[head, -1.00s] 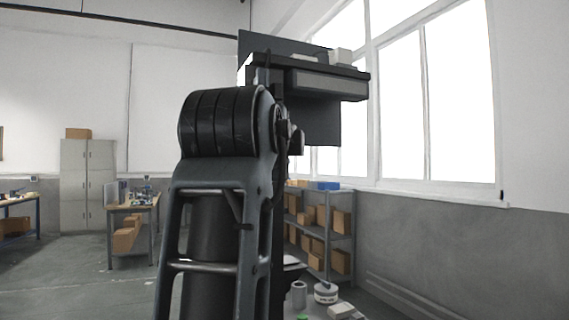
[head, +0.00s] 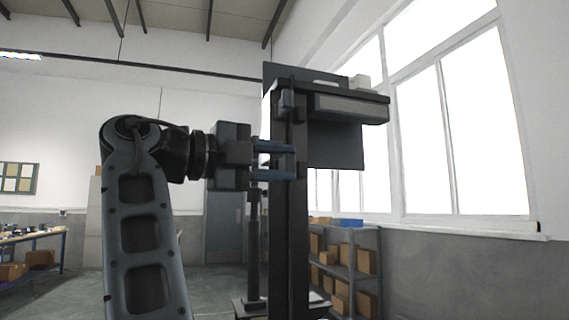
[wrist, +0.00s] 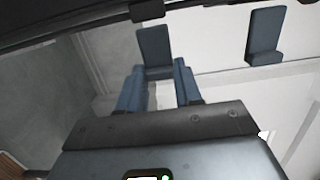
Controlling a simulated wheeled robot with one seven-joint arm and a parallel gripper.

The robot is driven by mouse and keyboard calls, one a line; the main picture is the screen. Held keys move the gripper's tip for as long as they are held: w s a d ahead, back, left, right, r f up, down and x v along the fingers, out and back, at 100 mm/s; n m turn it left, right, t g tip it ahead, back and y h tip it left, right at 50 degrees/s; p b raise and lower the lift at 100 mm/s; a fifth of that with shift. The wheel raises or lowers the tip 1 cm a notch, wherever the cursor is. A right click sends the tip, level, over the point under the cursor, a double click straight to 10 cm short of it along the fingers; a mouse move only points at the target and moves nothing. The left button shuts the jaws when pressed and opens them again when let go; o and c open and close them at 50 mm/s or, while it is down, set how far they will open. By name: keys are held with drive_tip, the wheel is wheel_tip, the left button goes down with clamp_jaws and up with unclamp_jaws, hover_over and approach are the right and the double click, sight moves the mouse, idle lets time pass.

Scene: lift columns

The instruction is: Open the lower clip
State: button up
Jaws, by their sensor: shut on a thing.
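The tall dark lift column (head: 299,220) stands right of centre in the head view. The lower clip, a small blue-grey part, sits on its left side between my fingertips, partly hidden there; it shows more plainly in the wrist view (wrist: 154,46). My gripper (head: 281,161) reaches in level from the left, its two blue fingers one above the other, closed on the clip. In the wrist view my gripper (wrist: 160,72) has a finger at either side of the clip's base. A second, upper clip (head: 287,101) sits higher on the column, apart from my gripper; it also shows at the right of the wrist view (wrist: 265,35).
A dark shelf-like head with a panel (head: 345,105) juts right from the column's top, above my gripper. A thinner dark post (head: 253,240) stands left of the column. A rack of cardboard boxes (head: 345,265) is behind. Floor to the left is open.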

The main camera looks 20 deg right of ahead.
drive_tip(key=shift+w+a+m+g, duration=0.2)
drive_tip(key=shift+m+g, duration=0.2)
drive_tip(key=shift+g, duration=0.3)
drive_tip(key=o, duration=1)
drive_tip(key=shift+o, duration=0.2)
drive_tip(key=a+b, duration=0.1)
drive_tip(key=a, duration=0.6)
drive_tip(key=shift+s+a, duration=0.4)
drive_tip(key=shift+a, duration=0.1)
